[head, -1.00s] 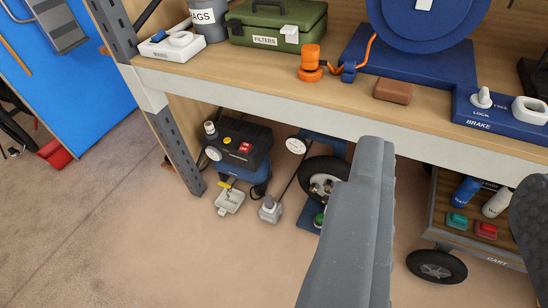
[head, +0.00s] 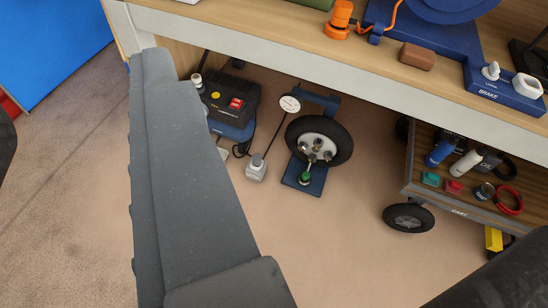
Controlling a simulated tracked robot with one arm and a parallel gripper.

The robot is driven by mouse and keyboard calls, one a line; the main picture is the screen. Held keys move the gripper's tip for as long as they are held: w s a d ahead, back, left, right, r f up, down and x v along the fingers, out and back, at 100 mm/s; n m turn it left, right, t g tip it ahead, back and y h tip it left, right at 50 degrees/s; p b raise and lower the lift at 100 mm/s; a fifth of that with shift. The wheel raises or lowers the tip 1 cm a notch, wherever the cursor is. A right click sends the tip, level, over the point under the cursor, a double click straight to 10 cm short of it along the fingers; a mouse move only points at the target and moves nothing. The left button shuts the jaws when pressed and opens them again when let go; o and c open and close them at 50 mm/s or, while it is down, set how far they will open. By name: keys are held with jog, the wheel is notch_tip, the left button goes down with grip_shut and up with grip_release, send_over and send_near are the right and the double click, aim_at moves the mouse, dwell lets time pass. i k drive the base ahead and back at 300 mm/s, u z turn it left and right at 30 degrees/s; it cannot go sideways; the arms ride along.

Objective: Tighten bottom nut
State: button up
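A small wheel with a black tyre (head: 347,143) and pale hub (head: 318,134) stands on a blue stand (head: 312,188) on the floor under the bench. Several metal nuts (head: 313,157) show on the hub. A green round part (head: 305,177) sits below them at the stand's foot; I cannot tell whether it is the bottom nut. A long grey part of mine, seemingly my gripper (head: 165,100), fills the left foreground, apart from the wheel in the picture. Only one finger-like piece shows, so its opening is hidden. I see nothing held.
Left of the wheel are a black-and-blue compressor (head: 232,100), a round gauge (head: 289,104) and a grey fitting (head: 256,168) with a hose. The bench edge (head: 330,75) overhangs. A cart (head: 455,207) stands at right. The floor in front is clear.

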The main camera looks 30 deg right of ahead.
aim_at(312, 159)
jog(key=u, duration=1.8)
jog(key=k, duration=1.45)
jog(key=z, duration=1.6)
jog(key=i, duration=1)
